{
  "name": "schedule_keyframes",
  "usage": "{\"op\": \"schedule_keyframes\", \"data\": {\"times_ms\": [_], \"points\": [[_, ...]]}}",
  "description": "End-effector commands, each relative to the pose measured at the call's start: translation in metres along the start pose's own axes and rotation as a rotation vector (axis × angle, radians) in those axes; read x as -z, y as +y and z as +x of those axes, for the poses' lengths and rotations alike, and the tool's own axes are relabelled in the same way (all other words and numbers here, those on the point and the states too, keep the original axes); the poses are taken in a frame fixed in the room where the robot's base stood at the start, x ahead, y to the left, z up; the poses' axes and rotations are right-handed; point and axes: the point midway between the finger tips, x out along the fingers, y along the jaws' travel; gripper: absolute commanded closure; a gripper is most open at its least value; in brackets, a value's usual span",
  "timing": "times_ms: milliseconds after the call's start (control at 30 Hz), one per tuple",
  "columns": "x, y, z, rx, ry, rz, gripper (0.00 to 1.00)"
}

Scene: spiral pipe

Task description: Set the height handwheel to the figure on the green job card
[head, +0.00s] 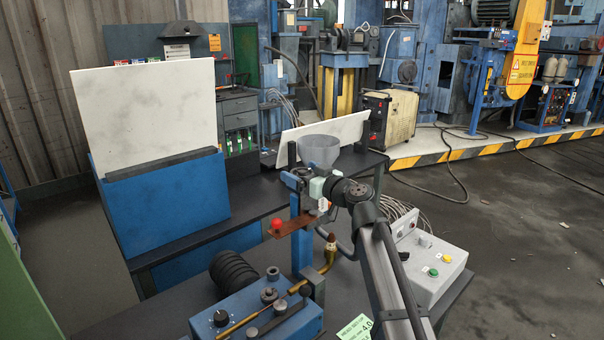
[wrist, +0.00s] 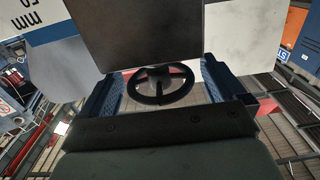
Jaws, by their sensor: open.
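The green job card (head: 357,328) lies at the bottom edge of the head view; its large figure seems to read 4.0, and the smaller print is cut off or too small to read. A black spoked handwheel (wrist: 160,86) shows in the middle of the wrist view, under a dark block. My gripper (wrist: 158,90) is open, with its blue ridged fingers to the left and right of the wheel; whether they touch it I cannot tell. In the head view my gripper (head: 303,184) is at the blue post below the grey funnel, and the handwheel is hidden there.
A brown arm with a red ball (head: 276,224) sticks out below my gripper. A bent brass torch (head: 327,254) stands close by. A blue control box (head: 255,312) is in front, and a grey button box (head: 428,262) is at right. White sheets (head: 146,112) stand behind at left.

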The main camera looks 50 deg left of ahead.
Motion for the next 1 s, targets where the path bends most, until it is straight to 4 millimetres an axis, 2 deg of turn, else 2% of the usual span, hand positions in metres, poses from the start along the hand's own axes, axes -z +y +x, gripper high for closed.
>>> {"op": "schedule_keyframes", "data": {"times_ms": [367, 900, 1000], "points": [[-0.0002, -0.0002, 0.0039, 0.0, 0.0, 0.0, 0.03], [-0.0002, -0.0001, 0.0036, 0.0, 0.0, 0.0, 0.55], [-0.0002, -0.0002, 0.0036, -0.001, 0.0, 0.0, 0.59]]}}
